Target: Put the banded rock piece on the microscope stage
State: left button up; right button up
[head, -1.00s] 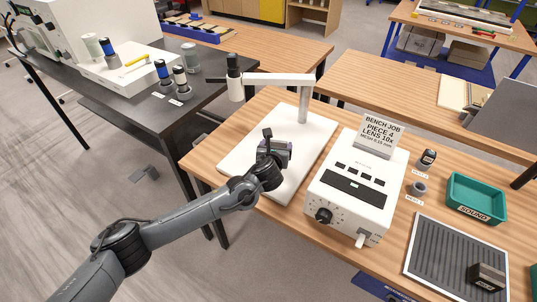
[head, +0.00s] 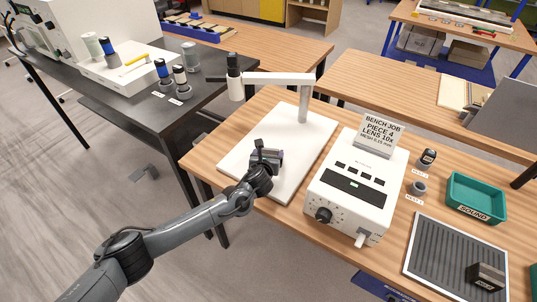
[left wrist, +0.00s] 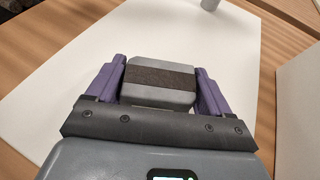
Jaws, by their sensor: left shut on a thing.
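The banded rock piece (left wrist: 160,78), grey with a dark band across its middle, is between the two purple fingers of my left gripper (left wrist: 160,85) in the left wrist view. My left gripper (head: 266,160) is shut on it, over the front part of the white microscope stage (head: 284,180) in the head view. I cannot tell whether the rock touches the stage. The microscope's arm (head: 280,79) and dark-topped head (head: 235,80) stand at the back of the stage. My right gripper is not in view.
Further right are a green tray (head: 476,198), a ribbed mat (head: 450,262) with a dark block (head: 486,277), and small lenses (head: 427,159). The stage around the gripper is clear.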

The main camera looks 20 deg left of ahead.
pick_arm(q)
jog(key=o, duration=1.2)
jog(key=shift+f, duration=0.1)
jog(key=shift+c, duration=0.2)
jog(key=shift+s+d+r, duration=0.1)
jog(key=shift+s+r, duration=0.3)
jog(key=shift+s, duration=0.15)
jog(key=v, duration=1)
jog(key=shift+s+d+r, duration=0.1)
jog(key=shift+s+r, duration=0.05)
jog(key=shift+s, duration=0.2)
